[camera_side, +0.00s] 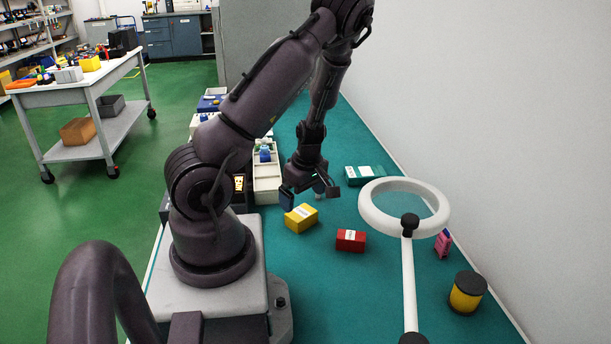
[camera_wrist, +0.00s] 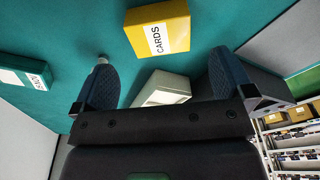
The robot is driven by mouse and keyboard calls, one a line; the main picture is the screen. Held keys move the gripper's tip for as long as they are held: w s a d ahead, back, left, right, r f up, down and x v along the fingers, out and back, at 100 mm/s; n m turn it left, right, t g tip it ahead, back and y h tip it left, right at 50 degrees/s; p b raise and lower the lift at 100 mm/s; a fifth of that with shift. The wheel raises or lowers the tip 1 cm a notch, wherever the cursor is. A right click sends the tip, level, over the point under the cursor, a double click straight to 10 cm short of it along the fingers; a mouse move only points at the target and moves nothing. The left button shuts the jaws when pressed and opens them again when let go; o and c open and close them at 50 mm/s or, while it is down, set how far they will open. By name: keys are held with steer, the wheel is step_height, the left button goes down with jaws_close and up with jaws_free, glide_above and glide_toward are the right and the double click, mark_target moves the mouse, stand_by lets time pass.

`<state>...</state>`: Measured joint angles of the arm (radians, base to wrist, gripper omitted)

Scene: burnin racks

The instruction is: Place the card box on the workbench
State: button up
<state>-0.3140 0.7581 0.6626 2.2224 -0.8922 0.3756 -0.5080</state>
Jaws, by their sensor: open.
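The card box (camera_side: 301,218) is yellow with a white label and rests on the teal top of the workbench (camera_side: 325,285). In the wrist view the card box (camera_wrist: 172,34), marked "CARDS", lies beyond my fingertips, at the top of the picture. My gripper (camera_side: 310,192) is above the bench, just behind the card box in the side view. In the wrist view my gripper (camera_wrist: 166,80) has its two fingers wide apart, with nothing held between them. A pale grey object (camera_wrist: 163,88) shows in the gap, below the fingers; its full shape is hidden.
A red box (camera_side: 351,241) lies right of the card box. A teal box (camera_side: 364,175) lies behind. A ring magnifier (camera_side: 437,213) stands over the bench's right side, near a pink item (camera_side: 443,243) and a yellow-black cylinder (camera_side: 467,293). Pale bins (camera_side: 266,180) line the left edge.

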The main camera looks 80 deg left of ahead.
mark_target(306, 215)
steer(key=r, duration=0.5)
steer(key=shift+w+d+r, duration=0.3)
steer(key=shift+d+r, duration=0.1)
steer(key=shift+r, duration=0.45)
steer(key=c, duration=0.3)
